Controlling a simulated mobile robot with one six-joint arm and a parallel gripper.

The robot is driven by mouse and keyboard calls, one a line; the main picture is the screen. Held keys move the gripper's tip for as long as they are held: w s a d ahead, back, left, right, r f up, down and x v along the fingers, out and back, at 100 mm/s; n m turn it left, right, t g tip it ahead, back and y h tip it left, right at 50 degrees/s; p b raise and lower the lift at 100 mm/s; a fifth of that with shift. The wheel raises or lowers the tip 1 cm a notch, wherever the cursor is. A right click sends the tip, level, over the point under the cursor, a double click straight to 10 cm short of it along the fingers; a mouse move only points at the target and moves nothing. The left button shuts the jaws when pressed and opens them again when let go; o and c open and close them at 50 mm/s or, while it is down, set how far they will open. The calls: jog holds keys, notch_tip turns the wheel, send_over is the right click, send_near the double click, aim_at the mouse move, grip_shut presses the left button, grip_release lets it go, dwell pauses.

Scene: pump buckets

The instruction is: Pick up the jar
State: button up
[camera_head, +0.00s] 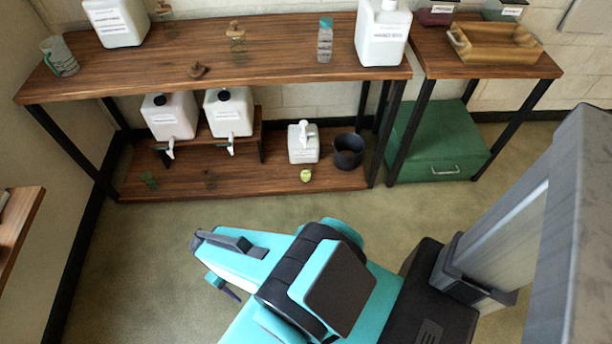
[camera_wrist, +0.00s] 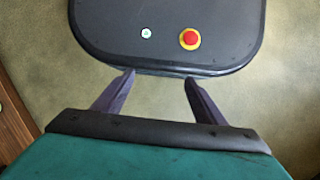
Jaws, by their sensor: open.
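A small clear glass jar with a cork-like stopper (camera_head: 237,38) stands upright on the wooden table top, near its middle. A second similar stoppered vessel (camera_head: 165,9) is partly cut off at the top edge; I cannot tell which is the jar meant. My gripper (camera_wrist: 159,76) is open and empty in the wrist view, its two dark fingers apart above my own base. In the head view my arm is in the lower middle, in front of the table and well apart from the jars. No jar shows in the wrist view.
Tapped canisters and a dark bucket (camera_head: 348,150) stand on the lower shelf. A wooden tray (camera_head: 494,57) is at right. Floor in front is clear.

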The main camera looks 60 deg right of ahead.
jog(key=w+d+f+m+t+h+b, duration=0.1)
jog(key=w+d+f+m+t+b, duration=0.15)
jog(key=w+d+f+b, duration=0.6)
jog(key=w+d+f+m+t+h+b, duration=0.15)
jog(key=w+d+f+t, duration=0.35)
jog(key=d, duration=0.8)
jog(key=w+d+f+m+t+h+b, duration=0.1)
jog(key=w+d+f+t+h+b, duration=0.15)
jog(key=w+d+f+b, duration=0.5)
jog(key=s+d+f+m+t+h+b, duration=0.1)
jog(key=d+b, duration=0.1)
jog(key=d, duration=0.5)
jog(key=s+d+f+t+h+b, duration=0.1)
jog(key=d+t+b, duration=0.1)
jog(key=d, duration=0.5)
jog(key=s+d+f+m+t+h+b, duration=0.1)
jog(key=d+b, duration=0.1)
jog(key=d, duration=0.5)
jog(key=t+h+b, duration=0.3)
jog(key=t+b, duration=0.2)
jog(key=b, duration=0.3)
send_near(306, 173)
jog(key=shift+w+d+f, duration=0.85)
jog(key=shift+d+f, duration=0.25)
